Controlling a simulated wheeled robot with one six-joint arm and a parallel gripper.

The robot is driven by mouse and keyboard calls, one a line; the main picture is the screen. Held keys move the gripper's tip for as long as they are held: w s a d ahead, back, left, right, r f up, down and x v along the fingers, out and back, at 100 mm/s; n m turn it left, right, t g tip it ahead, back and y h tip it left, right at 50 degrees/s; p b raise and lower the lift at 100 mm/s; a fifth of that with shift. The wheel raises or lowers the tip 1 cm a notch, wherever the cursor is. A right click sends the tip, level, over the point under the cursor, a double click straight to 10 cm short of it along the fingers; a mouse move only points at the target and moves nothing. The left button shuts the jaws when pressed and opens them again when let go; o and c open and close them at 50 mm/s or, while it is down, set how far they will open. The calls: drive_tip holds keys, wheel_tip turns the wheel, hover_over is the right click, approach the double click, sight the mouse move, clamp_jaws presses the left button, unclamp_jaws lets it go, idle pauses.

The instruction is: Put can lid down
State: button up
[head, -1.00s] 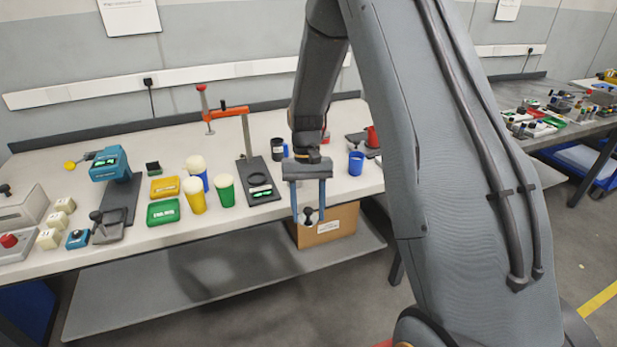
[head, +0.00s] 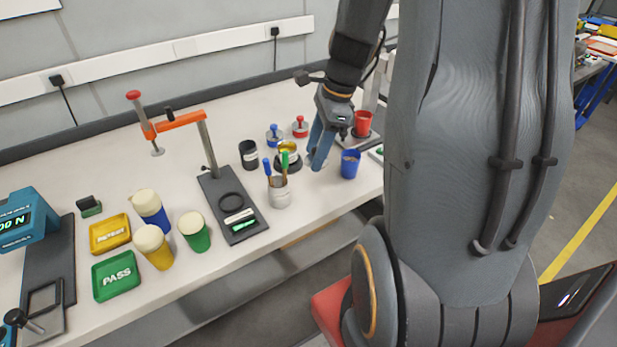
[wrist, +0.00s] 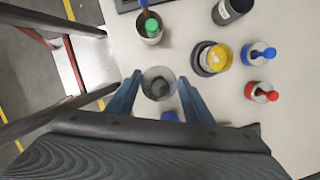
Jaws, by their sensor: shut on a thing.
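My gripper (head: 316,160) is above the bench near its front edge, just left of the blue cup (head: 350,165). In the wrist view, my gripper (wrist: 158,95) is shut on a round grey can lid (wrist: 158,75) with a dark knob, held between the fingers. The lid is mostly hidden by the fingers in the head view. An open yellow can (head: 289,147) stands on a dark round base, left of my gripper; it also shows in the wrist view (wrist: 216,58).
A pot with brush handles (head: 280,195) stands in front of the yellow can. A black can (head: 248,154) stands left of it. A red cup (head: 362,123) is behind the blue cup. My arm hides the bench at right.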

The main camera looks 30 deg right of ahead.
wheel_tip(320, 180, down, 9)
drive_tip(key=shift+f, duration=0.1)
idle(0.4)
drive_tip(key=shift+f, duration=0.1)
drive_tip(key=o, duration=1)
drive_tip(key=v, duration=1.1)
drive_tip(key=shift+r, duration=0.25)
drive_tip(key=shift+r+b, duration=0.3)
drive_tip(key=shift+r, duration=0.1)
drive_tip(key=shift+s, duration=0.1)
